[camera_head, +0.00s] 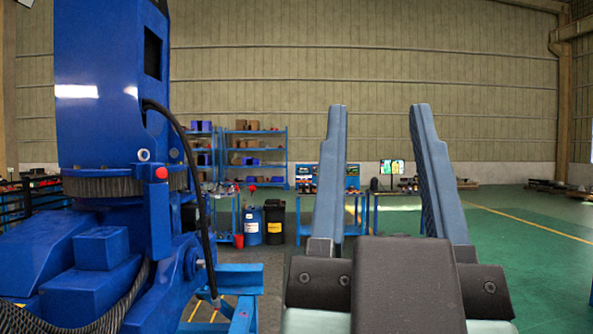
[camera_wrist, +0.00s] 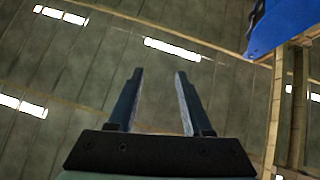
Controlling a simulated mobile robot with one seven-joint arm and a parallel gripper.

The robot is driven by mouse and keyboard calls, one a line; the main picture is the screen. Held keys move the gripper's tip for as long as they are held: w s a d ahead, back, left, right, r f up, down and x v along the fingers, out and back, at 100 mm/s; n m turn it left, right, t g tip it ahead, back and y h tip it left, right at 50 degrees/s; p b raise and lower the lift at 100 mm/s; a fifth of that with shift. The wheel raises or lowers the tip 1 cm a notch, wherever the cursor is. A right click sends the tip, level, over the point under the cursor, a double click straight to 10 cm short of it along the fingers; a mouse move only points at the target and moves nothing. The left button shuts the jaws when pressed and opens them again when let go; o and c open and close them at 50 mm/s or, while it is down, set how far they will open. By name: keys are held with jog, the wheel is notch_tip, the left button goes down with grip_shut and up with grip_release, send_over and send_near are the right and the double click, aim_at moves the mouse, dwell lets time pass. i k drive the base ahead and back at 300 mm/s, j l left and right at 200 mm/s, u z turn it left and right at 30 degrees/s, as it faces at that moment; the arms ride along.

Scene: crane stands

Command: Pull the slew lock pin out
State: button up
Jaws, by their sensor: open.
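The blue crane stand (camera_head: 110,120) fills the left of the head view. A small red knob (camera_head: 161,174), apparently the slew lock pin's head, sits on its blue bracket beside the dark ribbed slew ring (camera_head: 120,184). The pin's shaft is hidden. My gripper (camera_head: 379,108) is at the right of the head view, fingers pointing up, well apart and empty. It is clear of the crane and to the right of the knob. The wrist view also shows my gripper (camera_wrist: 160,74) open, with a blue crane part (camera_wrist: 268,28) at the upper right. The knob is not in that view.
A black hose (camera_head: 196,180) hangs down the crane's right side near the knob. A blue frame (camera_head: 240,280) stands low between crane and gripper. Shelves (camera_head: 255,155), drums (camera_head: 274,220) and benches stand farther back. Green floor (camera_head: 530,235) is open at the right.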

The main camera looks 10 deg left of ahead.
aim_at(161, 172)
jog(key=i+l+u, duration=0.1)
jog(key=i+u, duration=0.25)
jog(key=i, duration=1.15)
jog(key=i+j+u, duration=0.45)
jog(key=i+j, duration=0.45)
